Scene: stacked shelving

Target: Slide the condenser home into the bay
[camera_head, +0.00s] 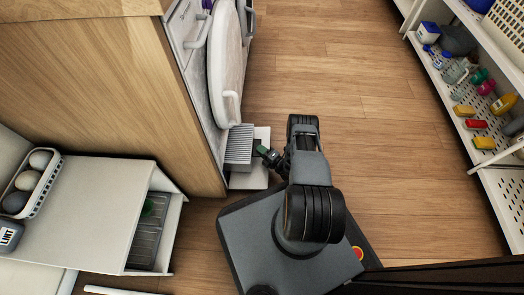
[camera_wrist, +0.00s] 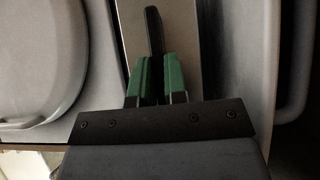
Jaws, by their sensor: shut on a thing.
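The condenser (camera_head: 239,144), a grey block with fine ribs, sits low at the front of a white appliance, with part of it outside the appliance face. The bay opening behind it is hidden. My gripper (camera_head: 268,154) is at its right, outer end. In the wrist view my gripper (camera_wrist: 157,78) has its green fingers closed on a narrow black handle (camera_wrist: 153,30). A pale metallic surface (camera_wrist: 185,40) lies behind the handle and appears to be the condenser's end. How deep the condenser sits cannot be told.
A round white door (camera_head: 224,65) stands above the condenser. A white flap or tray (camera_head: 252,177) lies beneath it. A wooden cabinet side (camera_head: 100,90) is at left. A white box (camera_head: 85,205) holds another ribbed unit (camera_head: 146,240). Shelving (camera_head: 465,85) is at right; wooden floor lies between.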

